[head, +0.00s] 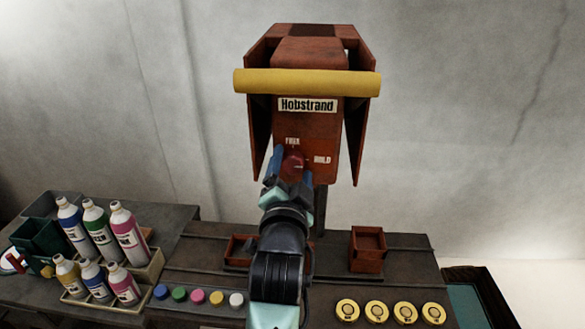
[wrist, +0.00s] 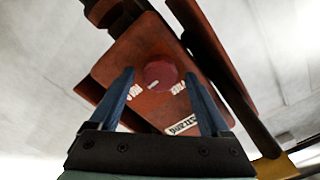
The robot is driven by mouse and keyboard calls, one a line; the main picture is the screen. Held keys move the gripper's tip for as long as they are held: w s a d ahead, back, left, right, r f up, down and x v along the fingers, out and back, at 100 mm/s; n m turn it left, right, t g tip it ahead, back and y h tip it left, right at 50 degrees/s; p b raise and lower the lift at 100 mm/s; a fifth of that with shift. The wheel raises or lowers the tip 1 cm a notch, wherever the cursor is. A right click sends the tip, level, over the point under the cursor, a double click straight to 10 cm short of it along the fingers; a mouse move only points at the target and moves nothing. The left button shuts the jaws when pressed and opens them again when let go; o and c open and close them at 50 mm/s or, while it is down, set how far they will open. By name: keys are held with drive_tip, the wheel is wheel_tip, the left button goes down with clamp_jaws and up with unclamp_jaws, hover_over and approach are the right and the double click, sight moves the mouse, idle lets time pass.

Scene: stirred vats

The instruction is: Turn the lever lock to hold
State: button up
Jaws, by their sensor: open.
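The lever lock is a round dark red knob (head: 294,162) on the front of the rust-red Hobstrand machine (head: 322,122). A FREE label (head: 292,141) is above it and a HOLD label (head: 322,160) to its right. The wrist view shows the knob (wrist: 161,75) with a small white mark (wrist: 152,87), which points between the two labels, nearer HOLD (wrist: 133,89) than FREE (wrist: 178,88). My gripper (head: 293,168) is open, its blue fingers on either side of the knob. It also shows in the wrist view (wrist: 160,75). I cannot tell whether the fingers touch the knob.
A yellow bar (head: 307,82) crosses the machine above the knob. On the bench below are a red-brown box (head: 368,250), several yellow discs (head: 376,311) and several coloured caps (head: 198,296). Bottles (head: 102,232) stand at the left.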

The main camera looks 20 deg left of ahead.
drive_tip(key=shift+s+d, duration=0.15)
drive_tip(key=shift+s, duration=0.35)
drive_tip(key=b+v, duration=0.3)
drive_tip(key=v, duration=0.9)
drive_tip(key=shift+r, duration=0.1)
drive_tip(key=s+d+r+n+t+h, duration=0.1)
drive_tip(key=d+r, duration=0.4)
drive_tip(key=r, duration=0.5)
drive_tip(key=s+d+r+n+t+h, duration=0.2)
drive_tip(key=s+d+r+n+t, duration=0.1)
drive_tip(key=r, duration=0.8)
drive_tip(key=s+d+r+n+t+h, duration=0.2)
drive_tip(key=s+d+r+t, duration=0.2)
drive_tip(key=r, duration=0.7)
drive_tip(key=d+t, duration=0.2)
drive_tip(key=shift+s+d, duration=0.25)
drive_tip(key=shift+d, duration=0.05)
